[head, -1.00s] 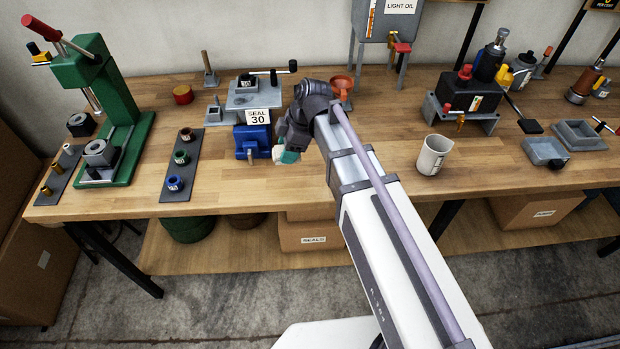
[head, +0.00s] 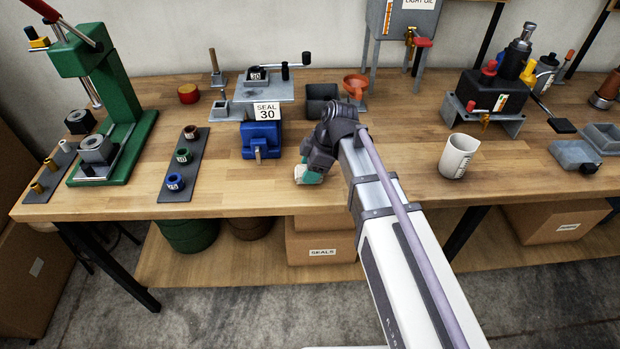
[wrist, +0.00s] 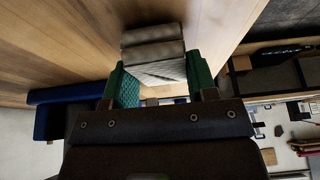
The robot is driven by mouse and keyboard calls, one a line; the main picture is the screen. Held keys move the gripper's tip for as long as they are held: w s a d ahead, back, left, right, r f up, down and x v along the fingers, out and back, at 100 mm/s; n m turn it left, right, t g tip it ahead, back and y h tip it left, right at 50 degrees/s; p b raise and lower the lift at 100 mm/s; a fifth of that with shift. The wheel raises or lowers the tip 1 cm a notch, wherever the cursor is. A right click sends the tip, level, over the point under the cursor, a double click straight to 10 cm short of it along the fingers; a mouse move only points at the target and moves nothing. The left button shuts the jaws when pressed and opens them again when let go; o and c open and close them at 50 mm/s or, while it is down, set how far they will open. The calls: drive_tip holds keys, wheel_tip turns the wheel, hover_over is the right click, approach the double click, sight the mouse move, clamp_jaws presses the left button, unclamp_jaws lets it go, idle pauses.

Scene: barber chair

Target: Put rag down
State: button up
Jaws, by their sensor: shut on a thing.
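My gripper (head: 310,174) hangs low over the front part of the wooden bench (head: 400,190), to the right of the blue block (head: 261,139). In the wrist view my gripper (wrist: 160,88) has green pads closed on the two sides of a folded pale grey rag (wrist: 153,50). In the head view only a small pale and green patch shows at the gripper's tip, so the rag is mostly hidden there. The bench's wood surface also shows in the wrist view (wrist: 60,45). I cannot tell whether the rag touches the bench.
A dark bin (head: 321,101) and an orange funnel (head: 356,85) stand behind the gripper. A dark strip with several rings (head: 183,165) lies at left. Bare wood lies between that strip and the gripper, near the front edge.

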drive_tip(key=shift+f+p, duration=0.15)
drive_tip(key=shift+p, duration=0.15)
drive_tip(key=shift+f, duration=0.25)
drive_tip(key=o, duration=0.8)
drive_tip(key=shift+r, duration=0.1)
drive_tip(key=shift+o, duration=0.2)
drive_tip(key=p+v, duration=1.1)
drive_tip(key=v, duration=0.2)
drive_tip(key=s+d+f+m+h, duration=0.2)
drive_tip(key=s+d+m+h, duration=0.2)
drive_tip(key=s+d+m, duration=0.7)
drive_tip(key=s+m, duration=0.1)
drive_tip(key=m, duration=0.6)
drive_tip(key=shift+s+d+m+h, duration=0.25)
drive_tip(key=shift+s+m+h, duration=0.05)
drive_tip(key=shift+s, duration=0.05)
